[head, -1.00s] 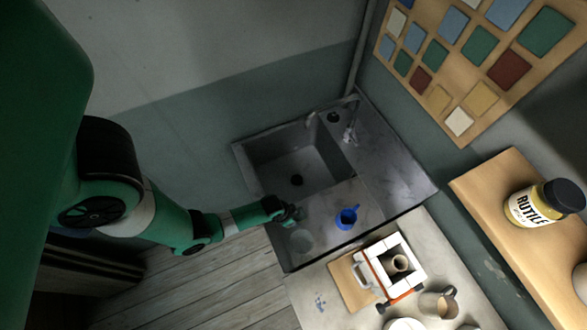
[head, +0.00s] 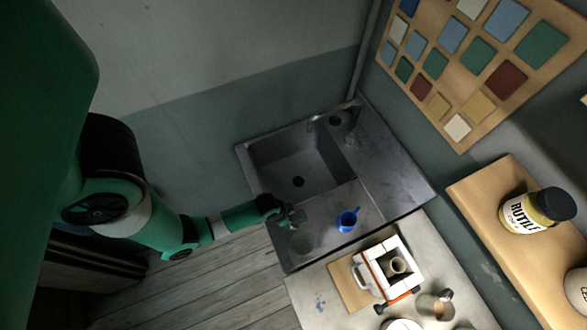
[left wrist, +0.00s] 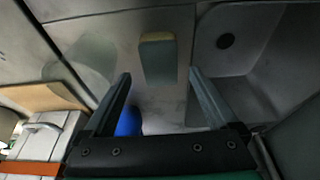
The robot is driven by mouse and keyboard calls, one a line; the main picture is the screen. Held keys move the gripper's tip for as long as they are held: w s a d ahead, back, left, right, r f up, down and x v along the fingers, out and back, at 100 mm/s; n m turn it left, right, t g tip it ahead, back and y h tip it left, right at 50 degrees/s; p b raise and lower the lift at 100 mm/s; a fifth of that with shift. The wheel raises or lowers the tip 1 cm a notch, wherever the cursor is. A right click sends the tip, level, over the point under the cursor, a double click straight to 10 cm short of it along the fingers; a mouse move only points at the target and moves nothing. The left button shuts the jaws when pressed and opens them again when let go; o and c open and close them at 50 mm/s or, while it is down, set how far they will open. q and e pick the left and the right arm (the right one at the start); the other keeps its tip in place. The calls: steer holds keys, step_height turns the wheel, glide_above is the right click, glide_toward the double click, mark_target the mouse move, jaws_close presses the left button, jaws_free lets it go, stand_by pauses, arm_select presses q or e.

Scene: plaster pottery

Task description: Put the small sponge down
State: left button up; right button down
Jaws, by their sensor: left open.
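The small sponge (left wrist: 158,60), a grey-green block with a yellowish edge, shows in the left wrist view just beyond and between the fingertips. A clear gap shows on each side of it. In the head view it is a small greenish patch (head: 299,216) at the fingertips, over the drainboard (head: 325,240) beside the sink. My left gripper (head: 289,214) is open, and both its fingers (left wrist: 159,74) show apart in the left wrist view. I cannot tell whether the sponge's underside fully rests on the board. My right gripper is not in view.
The sink basin (head: 290,165) lies behind the gripper. A table with a white-and-orange box (head: 388,270) and a mug (head: 437,304) lies at the front right.

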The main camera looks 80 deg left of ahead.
arm_select(q)
steer(key=shift+p+v, duration=0.6)
steer(key=shift+v, duration=0.55)
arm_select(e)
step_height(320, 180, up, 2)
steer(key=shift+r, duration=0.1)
arm_select(q)
steer(key=shift+w, duration=0.1)
